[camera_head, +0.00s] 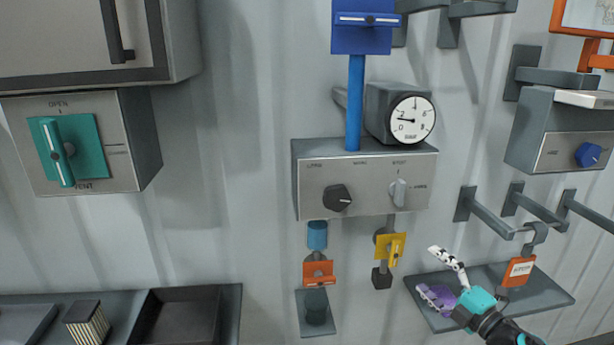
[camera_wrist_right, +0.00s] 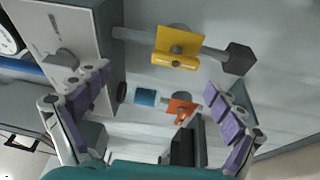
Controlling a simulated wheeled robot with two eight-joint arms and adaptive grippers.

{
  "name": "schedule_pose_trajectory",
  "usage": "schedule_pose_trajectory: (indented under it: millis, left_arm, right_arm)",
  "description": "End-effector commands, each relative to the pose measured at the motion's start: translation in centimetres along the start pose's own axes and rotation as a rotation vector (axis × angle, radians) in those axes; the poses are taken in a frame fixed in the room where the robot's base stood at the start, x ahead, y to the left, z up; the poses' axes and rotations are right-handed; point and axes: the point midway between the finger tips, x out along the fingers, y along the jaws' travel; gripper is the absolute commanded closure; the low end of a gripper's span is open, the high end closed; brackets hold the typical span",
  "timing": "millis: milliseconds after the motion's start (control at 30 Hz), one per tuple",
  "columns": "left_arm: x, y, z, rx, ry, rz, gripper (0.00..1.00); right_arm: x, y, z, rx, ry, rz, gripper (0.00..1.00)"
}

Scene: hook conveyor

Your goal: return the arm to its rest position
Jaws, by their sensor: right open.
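My right gripper (camera_head: 431,272) is at the lower right in the head view, in front of the grey shelf (camera_head: 545,287). Its fingers, one showing purple pads, are spread and nothing is between them. In the right wrist view the open fingers (camera_wrist_right: 157,80) frame the yellow valve handle (camera_wrist_right: 176,45) and the orange valve handle (camera_wrist_right: 181,110), both beyond the fingertips. My left gripper is not in view.
Grey wall hooks (camera_head: 492,217) stick out above the shelf, and an orange tag (camera_head: 519,270) hangs there, close to the right of my gripper. The control box (camera_head: 366,182) is up and left. Bare wall (camera_head: 225,220) lies further left.

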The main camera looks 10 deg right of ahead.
Motion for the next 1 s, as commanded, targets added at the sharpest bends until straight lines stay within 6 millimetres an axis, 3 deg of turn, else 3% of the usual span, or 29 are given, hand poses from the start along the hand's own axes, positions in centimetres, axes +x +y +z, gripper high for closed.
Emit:
schedule_pose_trajectory:
  millis: [100, 200, 300, 367, 467, 600, 700, 833, 1000]
  left_arm:
    - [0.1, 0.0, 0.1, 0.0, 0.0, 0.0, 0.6]
    - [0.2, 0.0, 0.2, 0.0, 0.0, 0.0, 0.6]
    - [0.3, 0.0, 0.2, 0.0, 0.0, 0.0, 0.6]
    - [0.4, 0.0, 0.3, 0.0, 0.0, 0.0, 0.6]
    - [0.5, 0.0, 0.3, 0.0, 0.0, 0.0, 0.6]
    - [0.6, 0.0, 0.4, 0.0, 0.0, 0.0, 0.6]
    - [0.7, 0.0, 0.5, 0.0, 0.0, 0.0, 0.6]
    - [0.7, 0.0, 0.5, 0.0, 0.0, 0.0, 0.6]
    - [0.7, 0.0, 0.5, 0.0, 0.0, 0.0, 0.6]
  right_arm:
    - [1.4, 4.6, -0.3, 0.103, -0.135, 0.128, 0.06]
    - [1.4, 7.9, 0.0, 0.275, -0.302, 0.237, 0.06]
    - [0.2, 8.2, 0.1, 0.494, -0.471, 0.288, 0.06]
    - [-0.8, 7.0, -0.4, 0.64, -0.569, 0.284, 0.06]
    - [-2.7, 2.9, -2.5, 0.892, -0.72, 0.214, 0.06]
    - [-6.0, -5.0, -8.8, 1.221, -0.896, -0.009, 0.06]
    - [-8.4, -9.5, -13.8, 1.376, -0.976, -0.188, 0.06]
    - [-10.9, -12.9, -19.0, 1.491, -1.034, -0.378, 0.06]
    - [-12.7, -14.6, -22.3, 1.55, -1.064, -0.501, 0.06]
